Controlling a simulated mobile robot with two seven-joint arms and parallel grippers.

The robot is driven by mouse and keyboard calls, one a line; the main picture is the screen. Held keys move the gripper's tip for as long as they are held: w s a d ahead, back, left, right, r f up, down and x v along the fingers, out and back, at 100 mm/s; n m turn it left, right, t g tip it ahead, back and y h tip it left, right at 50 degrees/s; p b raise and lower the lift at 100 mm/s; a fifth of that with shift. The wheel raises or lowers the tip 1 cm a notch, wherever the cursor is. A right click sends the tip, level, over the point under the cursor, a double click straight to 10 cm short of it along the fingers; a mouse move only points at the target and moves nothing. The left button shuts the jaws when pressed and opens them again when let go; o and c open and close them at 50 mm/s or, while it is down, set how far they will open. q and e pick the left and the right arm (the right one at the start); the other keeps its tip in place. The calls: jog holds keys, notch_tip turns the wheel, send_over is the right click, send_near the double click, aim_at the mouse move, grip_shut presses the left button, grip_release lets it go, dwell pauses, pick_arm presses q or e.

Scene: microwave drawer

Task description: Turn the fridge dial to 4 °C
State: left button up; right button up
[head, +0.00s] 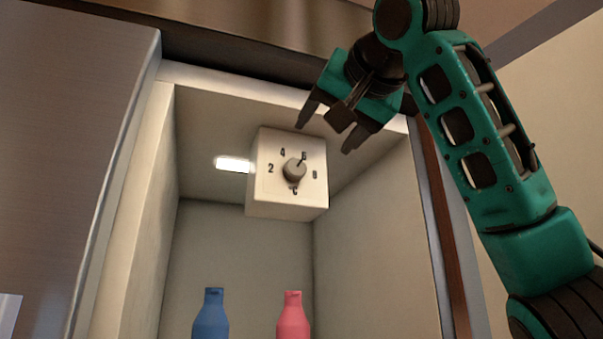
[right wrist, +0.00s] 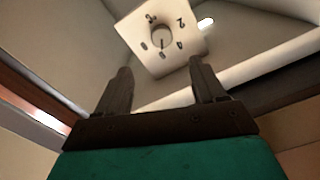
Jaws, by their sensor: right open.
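The dial box (head: 288,207) is a white block under the ceiling of the open fridge, marked 2, 4, 6, 8 and C. Its round grey knob (head: 294,170) has a dark pointer line aimed up and right, at the 6. My right gripper (head: 326,137) is open and empty, above and to the right of the knob and apart from it. In the right wrist view the knob (right wrist: 161,38) lies beyond the two spread fingers, and the box (right wrist: 185,60) appears turned over. My left gripper is not in view.
A blue bottle (head: 211,316) and a pink bottle (head: 292,318) stand low inside the fridge. A lit lamp (head: 233,164) is left of the box. The fridge's right wall (head: 378,240) and top front edge lie close to my right arm.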

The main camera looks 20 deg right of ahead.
aim_at(296, 167)
jog(key=w+p, duration=0.1)
jog(key=w, duration=0.2)
jog(key=w+p, duration=0.1)
jog(key=w, duration=0.3)
jog(key=w+p, duration=0.1)
jog(key=w, duration=0.3)
jog(key=shift+a+r, duration=0.15)
jog(key=shift+a, duration=0.15)
jog(key=shift+w+p, duration=0.35)
jog(key=shift+w, duration=0.15)
jog(key=shift+c, duration=0.5)
jog(key=c, duration=1)
jog(key=shift+o, duration=0.2)
